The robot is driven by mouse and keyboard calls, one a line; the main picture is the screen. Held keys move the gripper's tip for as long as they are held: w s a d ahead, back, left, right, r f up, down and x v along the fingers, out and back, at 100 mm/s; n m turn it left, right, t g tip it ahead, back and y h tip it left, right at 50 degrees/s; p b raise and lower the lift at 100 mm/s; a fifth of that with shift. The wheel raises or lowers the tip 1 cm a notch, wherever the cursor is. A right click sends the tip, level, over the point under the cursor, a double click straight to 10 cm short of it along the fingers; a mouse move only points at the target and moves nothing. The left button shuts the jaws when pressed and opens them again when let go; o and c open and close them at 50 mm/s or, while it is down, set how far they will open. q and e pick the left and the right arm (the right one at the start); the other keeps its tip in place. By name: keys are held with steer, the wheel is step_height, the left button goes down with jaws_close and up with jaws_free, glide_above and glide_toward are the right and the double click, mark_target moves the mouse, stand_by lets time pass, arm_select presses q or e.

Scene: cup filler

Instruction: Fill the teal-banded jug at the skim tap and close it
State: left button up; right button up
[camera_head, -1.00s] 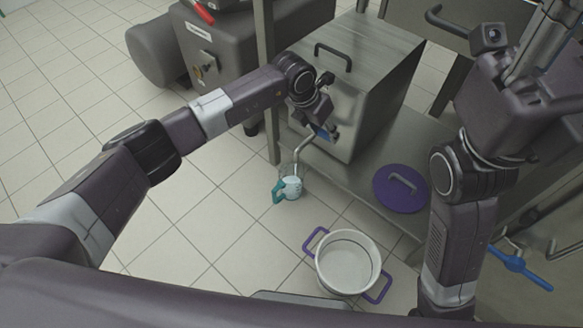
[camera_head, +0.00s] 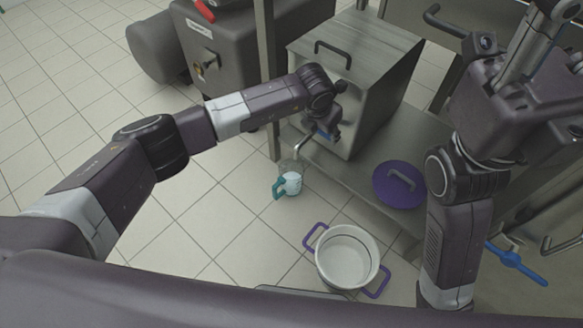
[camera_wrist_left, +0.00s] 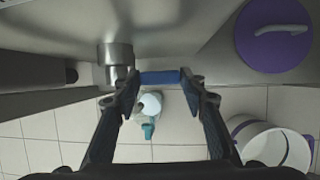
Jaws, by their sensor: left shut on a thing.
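The jug (camera_head: 292,182) with a teal handle (camera_head: 279,188) stands on the floor under the bent metal spout (camera_head: 298,150) of the steel tank. It looks clear above and white below; its fill level is too small to judge. It also shows in the left wrist view (camera_wrist_left: 151,104), beyond my fingers. My left gripper (camera_head: 324,126) is at the front of the tank, shut on the blue tap handle (camera_wrist_left: 160,77). The handle lies crosswise between the fingertips in the left wrist view. My right gripper is not in view.
The steel tank (camera_head: 350,60) stands on a low steel shelf. A purple lid (camera_head: 385,196) lies on this shelf to its right. A white pot (camera_head: 346,270) with purple handles stands on the floor. Another blue tap handle (camera_head: 517,261) is at right.

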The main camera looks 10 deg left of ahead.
arm_select(q)
steer(key=o, duration=1.3)
steer(key=shift+a+f, duration=0.15)
steer(key=shift+f, duration=0.15)
steer(key=shift+c, duration=0.2)
steer(key=shift+r, duration=0.1)
steer(key=shift+r, duration=0.1)
steer(key=v, duration=1.1)
steer(key=shift+s+r, duration=0.2)
steer(key=shift+r, duration=0.15)
